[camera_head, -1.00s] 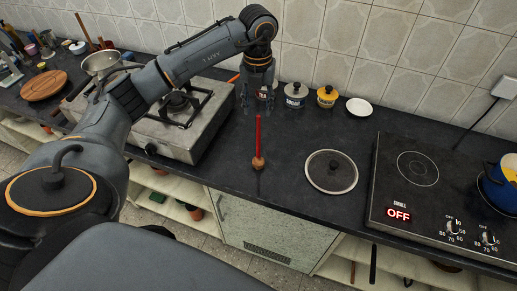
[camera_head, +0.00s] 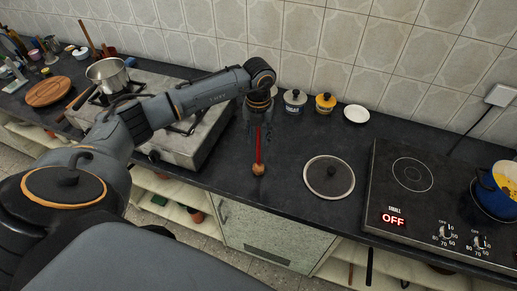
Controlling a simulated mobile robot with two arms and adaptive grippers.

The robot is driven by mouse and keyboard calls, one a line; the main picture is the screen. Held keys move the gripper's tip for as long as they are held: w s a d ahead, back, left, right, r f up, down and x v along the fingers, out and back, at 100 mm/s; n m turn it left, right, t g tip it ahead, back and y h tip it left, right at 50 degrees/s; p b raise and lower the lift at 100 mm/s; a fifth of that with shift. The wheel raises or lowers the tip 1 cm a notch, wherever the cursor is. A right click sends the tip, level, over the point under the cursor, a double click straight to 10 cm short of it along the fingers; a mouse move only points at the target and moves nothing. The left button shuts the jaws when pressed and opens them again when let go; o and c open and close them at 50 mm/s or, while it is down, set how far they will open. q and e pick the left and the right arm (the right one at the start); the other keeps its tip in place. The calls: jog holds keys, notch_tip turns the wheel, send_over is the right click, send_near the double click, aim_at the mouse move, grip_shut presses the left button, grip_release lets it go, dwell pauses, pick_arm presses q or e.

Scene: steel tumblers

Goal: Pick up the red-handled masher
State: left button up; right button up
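The red-handled masher (camera_head: 258,157) stands upright on the dark counter, its round wooden head (camera_head: 258,169) at the bottom. My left gripper (camera_head: 258,143) has come down from above over the upper part of the red handle. Its fingers show on both sides of the handle and look spread, with the handle between them. The top of the handle is hidden by the gripper. My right gripper is not in view.
A glass lid (camera_head: 329,177) lies right of the masher. A gas stove (camera_head: 185,148) is at left, an induction hob (camera_head: 425,205) at right. Canisters (camera_head: 295,101) (camera_head: 325,103) and a white dish (camera_head: 356,114) stand behind. The counter's front edge is close to the masher.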

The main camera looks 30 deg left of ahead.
pick_arm(q)
grip_shut()
jog(key=shift+r, duration=0.15)
